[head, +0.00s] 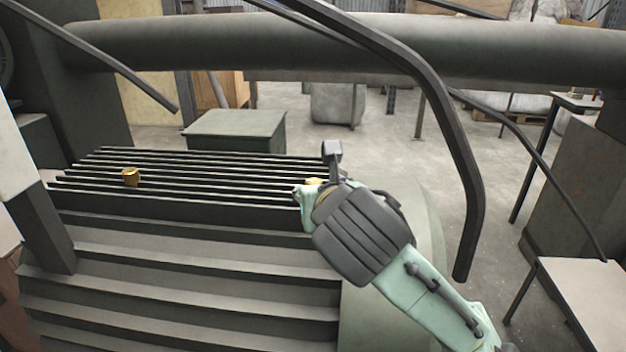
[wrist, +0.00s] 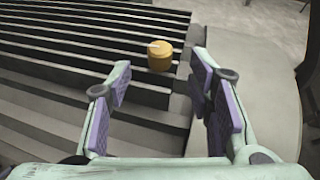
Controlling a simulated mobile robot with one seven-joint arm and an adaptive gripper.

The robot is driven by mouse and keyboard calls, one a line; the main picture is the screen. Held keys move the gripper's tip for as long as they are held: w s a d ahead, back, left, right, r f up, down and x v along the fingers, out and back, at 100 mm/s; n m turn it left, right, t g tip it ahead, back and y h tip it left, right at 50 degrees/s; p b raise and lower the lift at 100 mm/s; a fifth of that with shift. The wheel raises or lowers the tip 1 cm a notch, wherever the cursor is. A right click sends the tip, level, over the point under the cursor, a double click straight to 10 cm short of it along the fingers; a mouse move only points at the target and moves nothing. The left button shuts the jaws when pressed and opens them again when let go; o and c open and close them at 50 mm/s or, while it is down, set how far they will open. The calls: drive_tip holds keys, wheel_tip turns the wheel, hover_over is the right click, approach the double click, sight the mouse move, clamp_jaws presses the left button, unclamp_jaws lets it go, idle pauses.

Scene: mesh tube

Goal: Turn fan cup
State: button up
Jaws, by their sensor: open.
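An orange-yellow cup (wrist: 160,56) sits upright on dark ribs near their right end in the wrist view. It appears between and beyond the fingertips of my gripper (wrist: 162,70), which is open and empty. In the head view my gripper (head: 317,174) is over the right end of the ribs, and a small yellow piece (head: 314,181) shows there, mostly hidden by it. A second yellow-brown cup (head: 131,177) stands on the ribs further left, well apart from the gripper.
The ribbed dark machine body (head: 180,215) has long raised fins with gaps between. A dark bent bar (head: 455,150) passes close on the right of my arm. A thick pipe (head: 350,45) crosses behind. A dark box (head: 237,130) stands beyond the fins.

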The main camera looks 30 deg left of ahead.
sight(314, 182)
drive_tip(key=p+x, duration=0.1)
drive_tip(key=p, duration=0.3)
drive_tip(key=p+x, duration=0.2)
drive_tip(key=p, duration=0.3)
drive_tip(key=shift+w+a+r, duration=0.25)
drive_tip(key=shift+w, duration=0.15)
drive_tip(key=shift+w+a+f+p, duration=0.3)
drive_tip(key=shift+w+a+p, duration=0.15)
drive_tip(key=shift+p, duration=0.75)
drive_tip(key=shift+f+x, duration=0.25)
drive_tip(key=shift+x, duration=1.25)
drive_tip(key=shift+s, duration=0.1)
clamp_jaws()
